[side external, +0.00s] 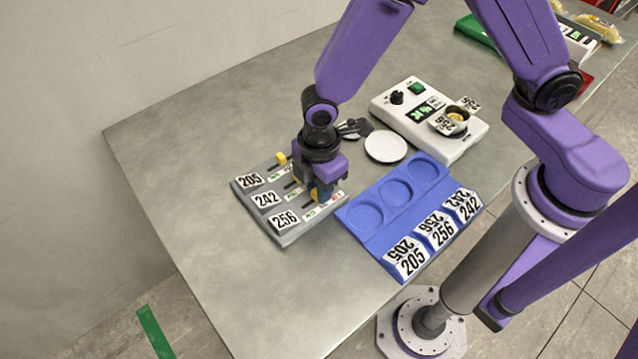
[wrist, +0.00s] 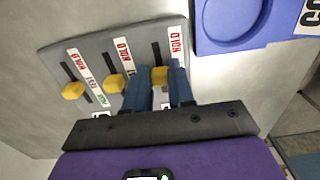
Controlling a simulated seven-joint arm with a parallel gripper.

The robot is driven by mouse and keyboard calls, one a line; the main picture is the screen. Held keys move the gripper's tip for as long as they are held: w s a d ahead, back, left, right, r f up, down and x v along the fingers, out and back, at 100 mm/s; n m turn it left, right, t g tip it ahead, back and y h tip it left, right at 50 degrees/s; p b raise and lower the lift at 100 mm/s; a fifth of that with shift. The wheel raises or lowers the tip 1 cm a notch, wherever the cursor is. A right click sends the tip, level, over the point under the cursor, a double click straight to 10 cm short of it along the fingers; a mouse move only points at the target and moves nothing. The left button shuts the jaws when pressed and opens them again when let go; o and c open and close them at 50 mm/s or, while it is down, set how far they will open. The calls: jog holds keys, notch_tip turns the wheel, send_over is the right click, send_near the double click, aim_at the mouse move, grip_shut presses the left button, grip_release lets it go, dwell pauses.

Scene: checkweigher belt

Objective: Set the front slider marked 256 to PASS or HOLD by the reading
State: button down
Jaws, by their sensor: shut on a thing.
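The grey slider panel (side external: 240,185) has three rows labelled 205, 242 and 256. The front row's 256 label (side external: 285,220) is nearest the blue tray. In the wrist view its yellow knob (wrist: 160,75) sits between the blue fingers of my gripper (wrist: 160,92), which is shut on it. Bare slot shows above the knob beside the red HOLD mark (wrist: 176,40); the slot's other end is hidden by my fingers. In the side view my gripper (side external: 322,192) covers this knob. The white weighing unit (side external: 462,148) has a lit green display (side external: 425,112), too small to read surely.
A blue tray (side external: 365,235) with empty round recesses and number labels lies right of the panel. A white disc (side external: 385,146) lies behind it. The table's left side is clear.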

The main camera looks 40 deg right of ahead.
jog(key=shift+d, duration=1.4)
jog(key=c, duration=1)
grip_release()
jog(key=shift+o, duration=0.2)
jog(key=shift+a+r, duration=0.1)
jog(key=shift+r, duration=0.3)
notch_tip(320, 180, up, 17)
jog(key=shift+f, duration=0.15)
jog(key=s+d+m, duration=0.5)
jog(key=s+d, duration=1)
jog(key=d, duration=0.3)
jog(key=shift+s, duration=0.3)
